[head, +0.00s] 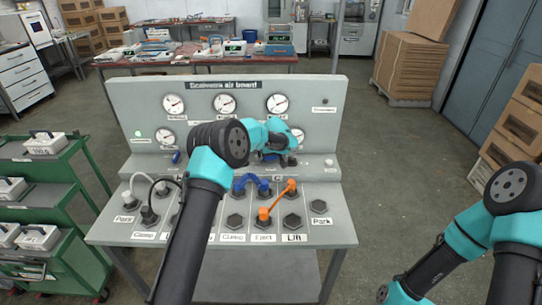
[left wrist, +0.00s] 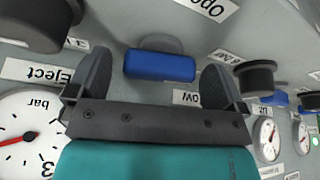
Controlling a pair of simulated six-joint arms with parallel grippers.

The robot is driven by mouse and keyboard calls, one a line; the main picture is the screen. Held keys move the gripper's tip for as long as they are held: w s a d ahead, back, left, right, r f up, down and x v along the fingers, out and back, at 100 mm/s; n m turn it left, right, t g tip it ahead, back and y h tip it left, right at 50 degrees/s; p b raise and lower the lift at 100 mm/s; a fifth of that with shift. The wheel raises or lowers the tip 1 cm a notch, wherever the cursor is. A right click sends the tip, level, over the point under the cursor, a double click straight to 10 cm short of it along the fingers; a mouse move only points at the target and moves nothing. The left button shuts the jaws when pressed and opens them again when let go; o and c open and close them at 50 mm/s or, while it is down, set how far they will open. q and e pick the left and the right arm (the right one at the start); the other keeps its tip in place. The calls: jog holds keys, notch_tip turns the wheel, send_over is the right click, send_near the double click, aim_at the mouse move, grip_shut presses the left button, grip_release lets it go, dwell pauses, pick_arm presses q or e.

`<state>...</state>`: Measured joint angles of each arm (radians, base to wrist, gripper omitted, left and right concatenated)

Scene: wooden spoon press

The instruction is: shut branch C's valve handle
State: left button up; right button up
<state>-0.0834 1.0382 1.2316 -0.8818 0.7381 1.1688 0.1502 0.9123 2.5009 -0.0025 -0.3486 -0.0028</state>
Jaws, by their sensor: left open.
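A blue valve handle (left wrist: 160,66) lies between the spread fingers of my left gripper in the left wrist view, with a gap on each side. It lies crosswise on a grey mount. Which branch it belongs to cannot be read there. In the head view my left gripper (head: 284,158) is open at the right part of the air board (head: 322,147), above a "C" mark, and hides the handle there. Another blue handle (head: 176,157) shows on the board's left. My right gripper is out of view; only my right arm shows at the lower right.
Round gauges (head: 277,103) line the board's upright panel. Below, a blue hose (head: 250,182) and an orange link (head: 278,201) join dark ports on the sloped deck. A green trolley (head: 75,185) stands left. Open floor lies right of the board.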

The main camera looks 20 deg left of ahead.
pick_arm(q)
jog(key=shift+c, duration=0.2)
jog(key=c, duration=0.9)
jog(key=shift+m+h, duration=0.5)
jog(key=shift+m, duration=1)
jog(key=o, duration=0.9)
jog(key=shift+o, duration=0.2)
jog(key=shift+r, duration=0.15)
